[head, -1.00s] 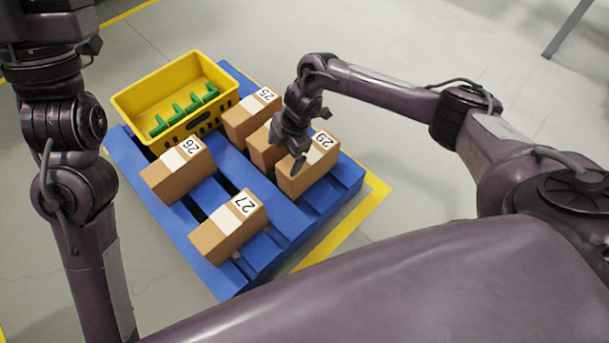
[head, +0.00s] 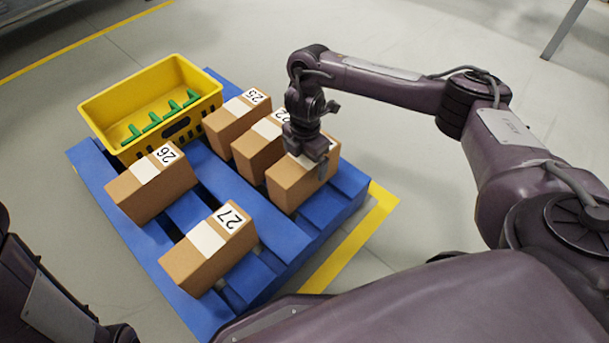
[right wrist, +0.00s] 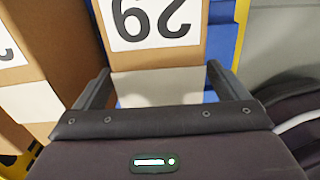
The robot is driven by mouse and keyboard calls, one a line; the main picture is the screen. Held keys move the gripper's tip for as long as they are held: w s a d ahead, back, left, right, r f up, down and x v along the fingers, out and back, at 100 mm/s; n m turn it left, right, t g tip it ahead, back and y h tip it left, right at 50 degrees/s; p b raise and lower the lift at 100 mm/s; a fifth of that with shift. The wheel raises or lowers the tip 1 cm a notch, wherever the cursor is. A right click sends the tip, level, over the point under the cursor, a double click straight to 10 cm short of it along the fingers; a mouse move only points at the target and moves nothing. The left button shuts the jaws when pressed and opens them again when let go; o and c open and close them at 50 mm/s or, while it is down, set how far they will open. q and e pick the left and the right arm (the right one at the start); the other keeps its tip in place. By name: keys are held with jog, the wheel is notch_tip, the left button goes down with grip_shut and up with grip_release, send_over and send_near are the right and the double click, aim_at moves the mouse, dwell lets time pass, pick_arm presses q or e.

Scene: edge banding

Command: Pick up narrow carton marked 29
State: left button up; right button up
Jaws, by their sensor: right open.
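The narrow carton marked 29 (head: 292,187) stands on the right part of the blue pallet; my right gripper hides its label in the head view. The right wrist view shows its label 29 (right wrist: 152,20) upside down. My right gripper (head: 316,160) is over the top of this carton. In the right wrist view its open fingers (right wrist: 155,85) stand one on each side of the carton's near end. I cannot tell whether they touch it. The left gripper is not in view.
A carton partly labelled 22 (head: 255,150) stands close on the left, with carton 25 (head: 228,125) beyond. Cartons 26 (head: 155,190) and 27 (head: 205,255) stand apart on the blue pallet (head: 335,210). A yellow crate (head: 110,110) holds green pieces.

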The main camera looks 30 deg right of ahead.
notch_tip(320, 180, down, 4)
jog(key=b, duration=0.2)
jog(key=shift+r+b, duration=0.1)
jog(key=shift+b, duration=0.25)
jog(key=shift+r, duration=0.1)
jog(key=c, duration=1.3)
jog(key=shift+c, duration=0.2)
